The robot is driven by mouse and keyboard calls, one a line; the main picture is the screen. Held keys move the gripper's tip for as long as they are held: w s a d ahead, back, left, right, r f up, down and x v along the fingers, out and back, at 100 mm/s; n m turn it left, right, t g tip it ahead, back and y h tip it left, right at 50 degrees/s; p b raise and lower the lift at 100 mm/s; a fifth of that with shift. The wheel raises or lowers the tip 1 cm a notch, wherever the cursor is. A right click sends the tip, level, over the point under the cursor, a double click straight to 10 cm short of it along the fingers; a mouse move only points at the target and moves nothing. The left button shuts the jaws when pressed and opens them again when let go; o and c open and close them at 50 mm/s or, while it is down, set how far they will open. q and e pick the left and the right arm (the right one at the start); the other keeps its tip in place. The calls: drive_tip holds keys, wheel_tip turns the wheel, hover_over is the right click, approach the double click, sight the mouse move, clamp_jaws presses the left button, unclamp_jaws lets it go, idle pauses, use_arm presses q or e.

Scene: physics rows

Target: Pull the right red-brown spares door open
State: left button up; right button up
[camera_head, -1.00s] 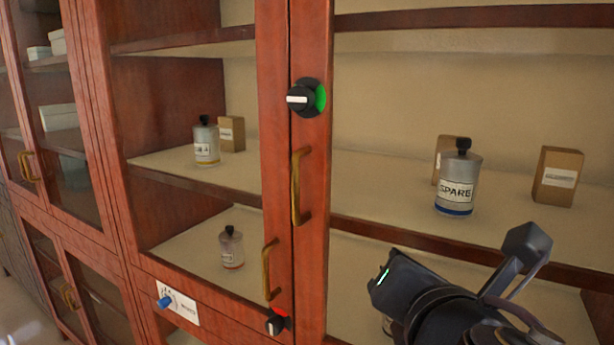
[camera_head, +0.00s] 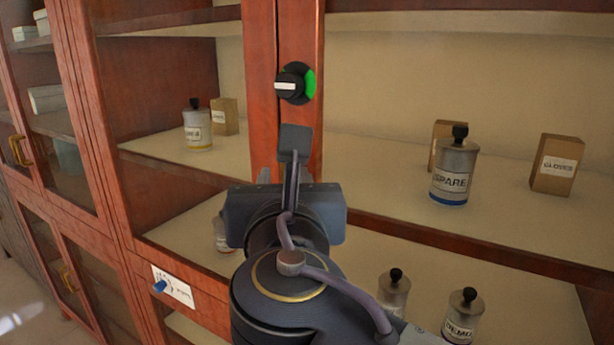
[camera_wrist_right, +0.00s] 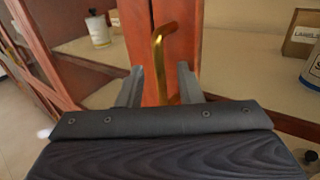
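The right red-brown spares door (camera_head: 302,40) stands in the middle of the head view; its upright edge lies against the left door's edge and it looks shut. Its brass handle (camera_wrist_right: 160,55) shows in the wrist view and is hidden behind my arm in the head view. My right gripper (camera_wrist_right: 160,84) is at the handle, with one finger on each side of it and gaps showing, so it is open around the handle. In the head view my right gripper (camera_head: 285,200) covers the handle area, its fingertips hidden. My left gripper is not in view.
A black knob (camera_head: 294,86) with a green mark sits on the right door above the gripper. Inside are a SPARE bottle (camera_head: 453,175), boxes (camera_head: 557,165) and more bottles (camera_head: 462,315). The left door (camera_head: 261,90) adjoins closely. A label with a blue peg (camera_head: 172,286) is lower left.

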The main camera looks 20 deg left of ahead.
clamp_jaws()
idle(0.3)
